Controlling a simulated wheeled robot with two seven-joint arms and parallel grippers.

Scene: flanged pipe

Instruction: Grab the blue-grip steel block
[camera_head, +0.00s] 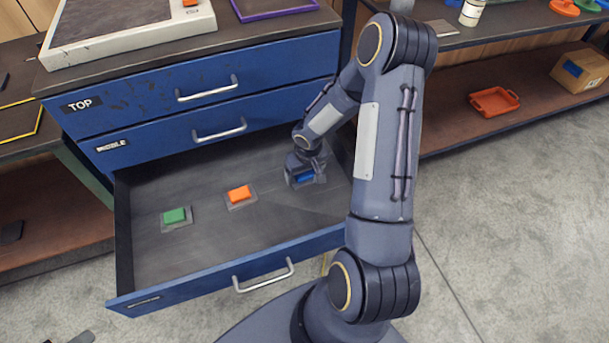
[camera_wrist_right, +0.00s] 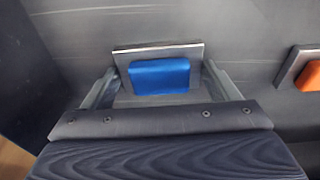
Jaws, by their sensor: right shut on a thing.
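The blue-grip steel block (camera_head: 304,177) is in the open bottom drawer (camera_head: 225,262), at its right end. It has a flat grey steel plate under a blue grip. My right gripper (camera_head: 306,172) reaches down over it and is shut on it. In the right wrist view the blue grip (camera_wrist_right: 160,77) lies between the two fingers, with the steel plate's edge showing beyond it. Whether the plate touches the drawer floor cannot be told. A small dark piece at the bottom left edge of the head view may be my left gripper (camera_head: 82,338); its jaws cannot be made out.
An orange-grip block (camera_head: 239,193) and a green-grip block (camera_head: 174,216) lie left of it in the drawer. The middle drawer (camera_head: 180,140) and top drawer (camera_head: 150,92) are closed above. An orange tray (camera_head: 494,101) and a cardboard box (camera_head: 580,72) sit on the right shelf.

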